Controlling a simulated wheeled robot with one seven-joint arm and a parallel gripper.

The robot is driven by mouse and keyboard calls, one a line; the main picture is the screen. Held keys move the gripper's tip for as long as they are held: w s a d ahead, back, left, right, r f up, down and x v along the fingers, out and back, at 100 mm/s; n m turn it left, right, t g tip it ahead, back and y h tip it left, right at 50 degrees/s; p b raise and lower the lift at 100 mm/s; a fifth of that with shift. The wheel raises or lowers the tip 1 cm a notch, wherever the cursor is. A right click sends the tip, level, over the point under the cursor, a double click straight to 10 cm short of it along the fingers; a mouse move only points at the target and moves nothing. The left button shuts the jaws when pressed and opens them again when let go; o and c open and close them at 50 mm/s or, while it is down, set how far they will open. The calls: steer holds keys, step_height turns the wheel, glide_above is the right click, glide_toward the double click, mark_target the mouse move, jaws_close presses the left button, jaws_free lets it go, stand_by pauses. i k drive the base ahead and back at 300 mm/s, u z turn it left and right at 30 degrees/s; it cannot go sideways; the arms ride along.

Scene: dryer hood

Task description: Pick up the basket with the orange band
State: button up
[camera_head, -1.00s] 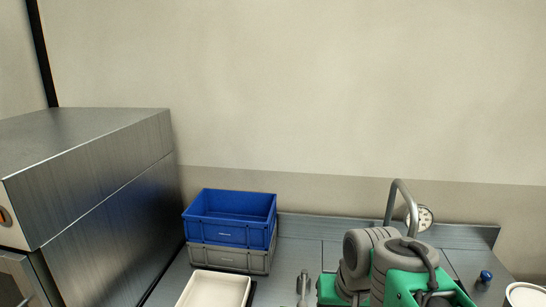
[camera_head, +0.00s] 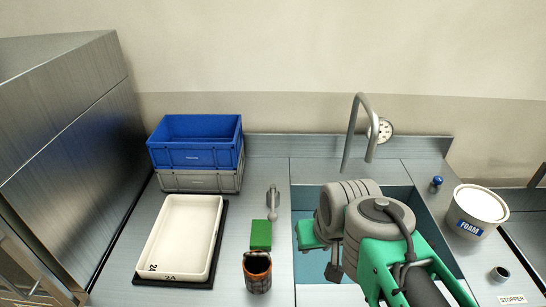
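I see no basket that I can be sure carries an orange band. A small round container (camera_head: 257,272) with a dark inside and a brown-orange wall stands on the steel counter at the lower middle; whether it is a basket is unclear. My green and grey arm fills the lower right, over the sink.
A blue crate (camera_head: 197,156) sits on a grey crate (camera_head: 200,181) at the back left. A white tray (camera_head: 183,238) lies in front, with a green block (camera_head: 261,235) to its right. A faucet (camera_head: 354,130), gauge (camera_head: 385,130) and foam tub (camera_head: 478,210) stand around the sink (camera_head: 305,270).

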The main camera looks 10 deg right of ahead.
mark_target(257, 264)
steer(key=u, duration=1.05)
steer(key=k, duration=1.3)
steer(key=u, duration=0.65)
steer(key=i, duration=1.05)
steer(key=u, duration=0.7)
